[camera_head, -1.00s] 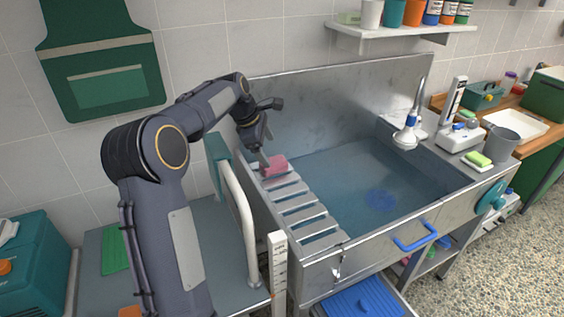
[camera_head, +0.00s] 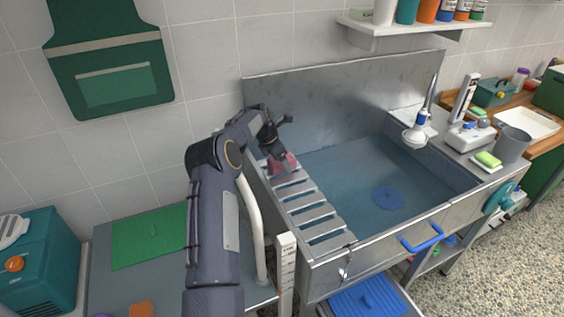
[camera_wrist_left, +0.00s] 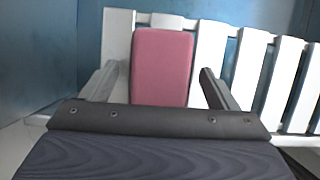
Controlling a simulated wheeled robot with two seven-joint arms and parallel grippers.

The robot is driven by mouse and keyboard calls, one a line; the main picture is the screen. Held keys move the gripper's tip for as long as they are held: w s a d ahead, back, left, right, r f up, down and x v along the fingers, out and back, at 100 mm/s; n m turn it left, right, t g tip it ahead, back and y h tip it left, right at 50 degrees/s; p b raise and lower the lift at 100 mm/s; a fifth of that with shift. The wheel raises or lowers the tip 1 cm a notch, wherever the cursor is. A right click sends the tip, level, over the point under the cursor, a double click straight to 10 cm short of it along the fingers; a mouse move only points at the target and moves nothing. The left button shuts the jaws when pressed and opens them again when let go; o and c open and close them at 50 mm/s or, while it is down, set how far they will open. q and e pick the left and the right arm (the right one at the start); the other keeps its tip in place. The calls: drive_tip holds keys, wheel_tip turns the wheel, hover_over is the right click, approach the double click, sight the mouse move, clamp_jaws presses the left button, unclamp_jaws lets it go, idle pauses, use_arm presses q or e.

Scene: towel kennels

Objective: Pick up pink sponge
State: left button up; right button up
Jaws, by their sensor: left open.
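The pink sponge (camera_head: 288,160) lies on the slatted metal rack (camera_head: 320,229) at the left end of the sink. My left gripper (camera_head: 284,163) is at the sponge and partly covers it in the head view. In the left wrist view the sponge (camera_wrist_left: 162,66) lies between the two fingers of my open left gripper (camera_wrist_left: 160,82). My right gripper is not in view.
The steel sink (camera_head: 418,231) has a basin with a blue disc (camera_head: 388,198) in it. A white curved rail (camera_head: 252,230) stands left of the rack. A shelf (camera_head: 415,27) hangs above.

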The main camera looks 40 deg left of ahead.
use_arm(q)
drive_tip(key=shift+w+d+f, duration=0.1)
drive_tip(key=shift+w+f, duration=0.1)
drive_tip(key=shift+f, duration=0.25)
drive_tip(key=shift+f, duration=0.3)
idle(0.3)
drive_tip(key=c, duration=1.1)
drive_tip(key=shift+o, duration=0.2)
drive_tip(key=shift+r, duration=0.1)
